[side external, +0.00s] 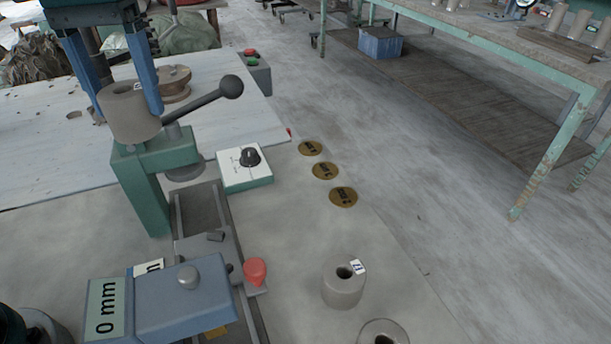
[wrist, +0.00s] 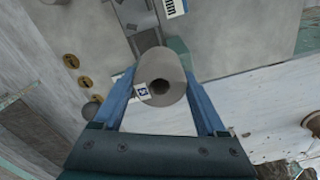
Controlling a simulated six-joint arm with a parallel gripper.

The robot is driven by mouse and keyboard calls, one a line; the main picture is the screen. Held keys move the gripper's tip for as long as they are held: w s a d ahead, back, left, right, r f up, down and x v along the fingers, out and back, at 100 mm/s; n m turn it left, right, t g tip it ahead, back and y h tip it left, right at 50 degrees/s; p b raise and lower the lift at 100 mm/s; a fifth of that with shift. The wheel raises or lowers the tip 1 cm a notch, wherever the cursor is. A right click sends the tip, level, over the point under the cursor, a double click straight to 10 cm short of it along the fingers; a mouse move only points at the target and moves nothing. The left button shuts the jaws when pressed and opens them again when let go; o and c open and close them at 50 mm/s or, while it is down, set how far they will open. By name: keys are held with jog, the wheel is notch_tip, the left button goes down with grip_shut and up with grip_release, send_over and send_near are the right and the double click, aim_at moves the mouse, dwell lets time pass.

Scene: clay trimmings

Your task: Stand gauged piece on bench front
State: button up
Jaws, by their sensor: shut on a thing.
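My gripper (side external: 128,88) is shut on a grey hollow clay cylinder (side external: 132,118), with a blue finger on each side. The piece is held upright in the air and overlaps the green lever press in the side view. In the wrist view the piece (wrist: 163,70) shows its open bore and a small white-and-blue tag between the fingers (wrist: 160,95). The gauge (side external: 180,300), a blue-grey block marked "0 mm", stands at the front left of the grey bench (side external: 300,240). Two similar cylinders stand on the bench front, one tagged (side external: 343,288) and one cut by the frame edge (side external: 383,332).
The green press (side external: 150,190) has a black-knobbed lever (side external: 205,102) sticking out. A white dial box (side external: 245,170) and a red knob (side external: 255,271) are nearby. Three brass discs (side external: 325,171) lie along the bench edge. Bare bench lies between discs and cylinders.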

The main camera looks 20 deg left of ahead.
jog(key=a+m, duration=0.1)
jog(key=s+a+m, duration=0.1)
jog(key=a, duration=0.1)
jog(key=shift+r, duration=0.2)
jog(key=shift+s+a+f+m, duration=0.15)
jog(key=shift+s+a+m, duration=0.05)
jog(key=shift+a+m, duration=0.25)
jog(key=shift+s+a+f+m, duration=0.15)
jog(key=shift+a+m, duration=0.2)
jog(key=shift+m, duration=0.2)
jog(key=shift+s+a+f, duration=0.15)
jog(key=shift+s+a, duration=0.05)
jog(key=shift+a, duration=0.25)
jog(key=s+a+f+n, duration=0.2)
jog(key=s+a+f, duration=0.3)
jog(key=a, duration=0.3)
jog(key=n, duration=0.2)
send_over(43, 271)
jog(key=shift+f, duration=7.55)
jog(key=shift+f, duration=0.1)
jog(key=o, duration=1.6)
